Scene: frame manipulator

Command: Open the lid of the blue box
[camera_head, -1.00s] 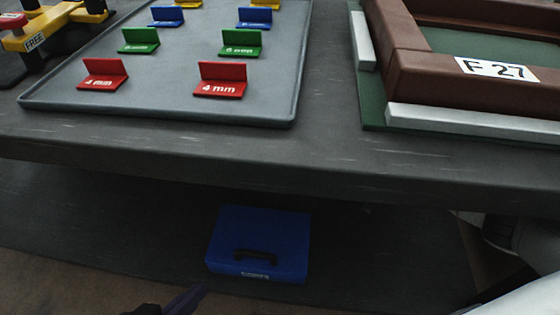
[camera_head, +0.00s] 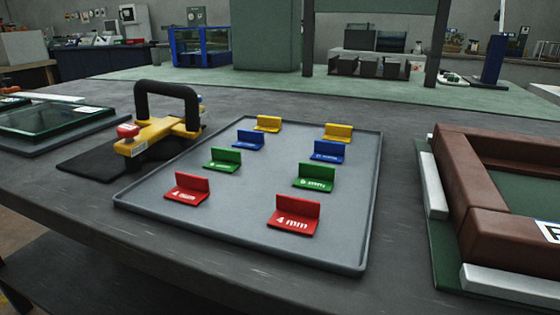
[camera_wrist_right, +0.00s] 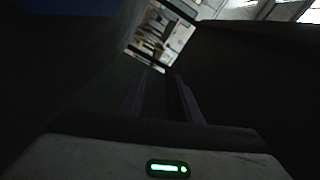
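The blue box with the dark handle does not show in either view now; a second ago it lay on the shelf under the table. My right gripper (camera_wrist_right: 162,95) shows in the right wrist view as two dark purplish fingers, spread apart with nothing seen between them. The surroundings of that gripper are very dark. My left gripper is in neither view.
A grey tray (camera_head: 240,235) with red, green, blue and yellow angle pieces lies on the dark table (camera_head: 160,255). A yellow tool with a black handle (camera_head: 165,88) stands left of it. A brown frame (camera_head: 475,225) lies at the right.

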